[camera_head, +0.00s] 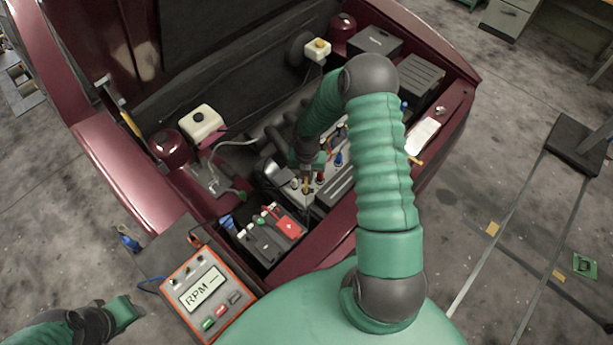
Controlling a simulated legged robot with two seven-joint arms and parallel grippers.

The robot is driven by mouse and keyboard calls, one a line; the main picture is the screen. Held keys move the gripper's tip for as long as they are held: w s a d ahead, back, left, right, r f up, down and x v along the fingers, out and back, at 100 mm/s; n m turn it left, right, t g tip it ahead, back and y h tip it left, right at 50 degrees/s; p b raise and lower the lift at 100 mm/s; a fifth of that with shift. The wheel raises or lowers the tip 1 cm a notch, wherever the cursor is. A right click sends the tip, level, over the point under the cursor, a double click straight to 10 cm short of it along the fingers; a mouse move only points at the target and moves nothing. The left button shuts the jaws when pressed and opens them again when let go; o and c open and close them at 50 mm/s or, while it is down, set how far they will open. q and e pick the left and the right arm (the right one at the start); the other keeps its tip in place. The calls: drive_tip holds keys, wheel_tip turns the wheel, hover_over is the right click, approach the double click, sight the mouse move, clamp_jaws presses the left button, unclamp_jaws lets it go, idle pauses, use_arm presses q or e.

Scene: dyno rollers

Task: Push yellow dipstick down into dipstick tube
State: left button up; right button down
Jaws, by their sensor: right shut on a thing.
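My right arm arches over the open engine bay of the dark red car. Its gripper (307,174) points down over the engine and is shut on a small, thin yellow piece, which looks like the yellow dipstick (306,184). Most of the dipstick is hidden by the gripper. The dipstick tube cannot be made out at this size, so I cannot tell how deep the dipstick sits. My left gripper (124,311) is low at the left, outside the car and away from the engine; its fingers are not clear.
An orange RPM meter (205,293) stands in front of the car. A battery with a red cover (284,226) is close to the right gripper. A white reservoir (201,124) and a black box (375,41) lie farther back. Open floor is at right.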

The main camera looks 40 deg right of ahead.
wheel_tip(320, 180, down, 3)
drive_tip(key=shift+f+b, duration=0.1)
drive_tip(key=shift+b, duration=1)
wheel_tip(320, 180, down, 14)
drive_tip(key=b, duration=1)
drive_tip(key=shift+r+b, duration=0.2)
drive_tip(key=shift+b, duration=0.1)
drive_tip(key=c, duration=1.5)
unclamp_jaws()
drive_tip(key=shift+o, duration=0.2)
wheel_tip(320, 180, up, 17)
drive_tip(key=shift+w+f, duration=0.1)
